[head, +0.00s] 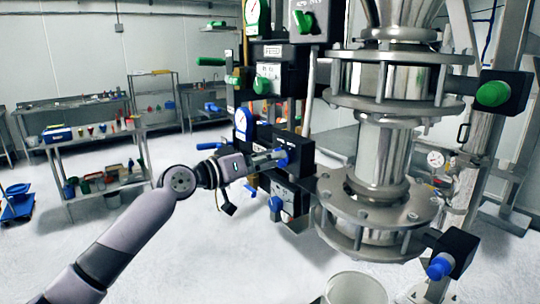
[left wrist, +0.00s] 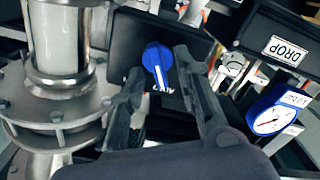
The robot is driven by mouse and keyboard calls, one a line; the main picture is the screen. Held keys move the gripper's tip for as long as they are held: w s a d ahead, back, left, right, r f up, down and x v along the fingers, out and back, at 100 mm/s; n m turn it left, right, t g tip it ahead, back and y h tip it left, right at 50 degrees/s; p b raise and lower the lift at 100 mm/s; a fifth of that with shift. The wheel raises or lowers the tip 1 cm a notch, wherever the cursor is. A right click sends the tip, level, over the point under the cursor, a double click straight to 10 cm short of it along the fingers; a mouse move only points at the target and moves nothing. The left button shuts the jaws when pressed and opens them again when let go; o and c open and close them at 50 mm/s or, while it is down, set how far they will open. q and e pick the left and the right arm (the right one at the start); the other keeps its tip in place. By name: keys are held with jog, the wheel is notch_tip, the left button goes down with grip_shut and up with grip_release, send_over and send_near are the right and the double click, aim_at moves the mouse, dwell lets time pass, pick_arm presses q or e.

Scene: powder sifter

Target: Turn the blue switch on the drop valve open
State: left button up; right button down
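The blue switch (left wrist: 156,60) sits on the face of a black box (left wrist: 130,35) in the left wrist view. In the head view it is a small blue spot (head: 282,160) at my fingertips. My left gripper (head: 272,157) reaches in from the left, close to the box. In the left wrist view its two dark fingers (left wrist: 165,90) are spread apart, with the switch showing between and just beyond them. Whether they touch it I cannot tell. A DROP label (left wrist: 285,50) shows upside down. My right gripper is not in view.
A blue-rimmed gauge (head: 242,123) is beside the box. Below is another box with a blue knob (head: 288,214). The steel valve column (head: 382,160) stands to the right, with green (head: 493,93) and blue (head: 440,267) knobs. A bucket (head: 355,290) stands below.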

pick_arm(q)
jog(key=shift+c, duration=0.6)
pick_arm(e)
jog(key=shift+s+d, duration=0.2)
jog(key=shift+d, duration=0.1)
pick_arm(q)
grip_shut()
jog(key=shift+f, duration=0.1)
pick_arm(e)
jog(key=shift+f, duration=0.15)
